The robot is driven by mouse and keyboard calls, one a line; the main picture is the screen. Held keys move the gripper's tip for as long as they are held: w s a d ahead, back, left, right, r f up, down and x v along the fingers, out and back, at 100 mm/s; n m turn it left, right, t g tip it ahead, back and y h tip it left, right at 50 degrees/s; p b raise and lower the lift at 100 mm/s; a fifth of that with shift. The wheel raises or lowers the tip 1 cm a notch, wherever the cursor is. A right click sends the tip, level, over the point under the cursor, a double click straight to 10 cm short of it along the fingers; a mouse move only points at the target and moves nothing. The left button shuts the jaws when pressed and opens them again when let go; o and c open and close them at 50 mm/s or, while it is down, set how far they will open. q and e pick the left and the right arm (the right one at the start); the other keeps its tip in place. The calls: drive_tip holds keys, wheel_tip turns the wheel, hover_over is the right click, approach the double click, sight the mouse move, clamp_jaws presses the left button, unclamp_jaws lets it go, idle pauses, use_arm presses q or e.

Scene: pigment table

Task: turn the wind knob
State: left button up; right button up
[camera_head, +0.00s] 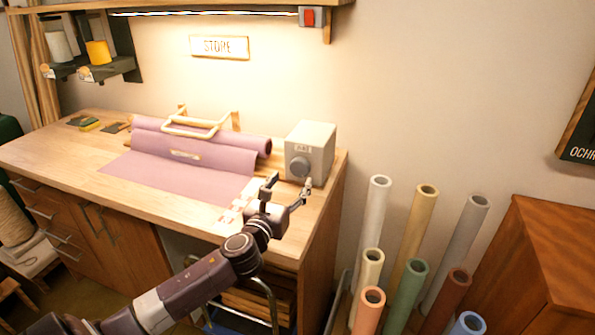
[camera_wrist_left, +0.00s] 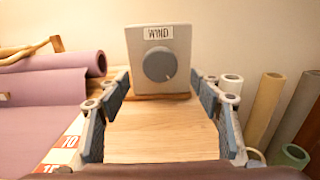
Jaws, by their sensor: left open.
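The wind knob (camera_head: 300,167) is a round grey dial on the front of a pale grey box (camera_head: 318,135) at the right end of the table. In the left wrist view the knob (camera_wrist_left: 160,64) is straight ahead, with a light mark at its lower right edge and a "WIND" label (camera_wrist_left: 158,32) above it. My left gripper (camera_head: 291,187) is open in front of the box. Its fingers stand wide apart to either side of the knob's line in the left wrist view (camera_wrist_left: 162,88), with nothing between them. My right gripper is not in view.
A mauve roll (camera_head: 205,142) with its sheet lies on the wooden table (camera_head: 65,150), left of the box. A red-and-white number strip (camera_head: 238,205) lies beside the sheet. Several coloured tubes (camera_head: 408,285) stand upright right of the table. A wooden cabinet (camera_head: 545,250) is at far right.

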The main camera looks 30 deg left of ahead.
sight(298, 170)
use_arm(q)
drive_tip(key=x, duration=0.4)
drive_tip(key=shift+w+f, duration=0.1)
drive_tip(key=shift+f, duration=0.05)
drive_tip(key=shift+w+a, duration=0.15)
drive_tip(key=shift+w, duration=0.45)
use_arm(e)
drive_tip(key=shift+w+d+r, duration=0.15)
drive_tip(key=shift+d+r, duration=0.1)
use_arm(q)
drive_tip(key=shift+c, duration=0.2)
drive_tip(key=c, duration=1.1)
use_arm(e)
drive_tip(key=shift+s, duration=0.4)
use_arm(q)
drive_tip(key=shift+n, duration=0.3)
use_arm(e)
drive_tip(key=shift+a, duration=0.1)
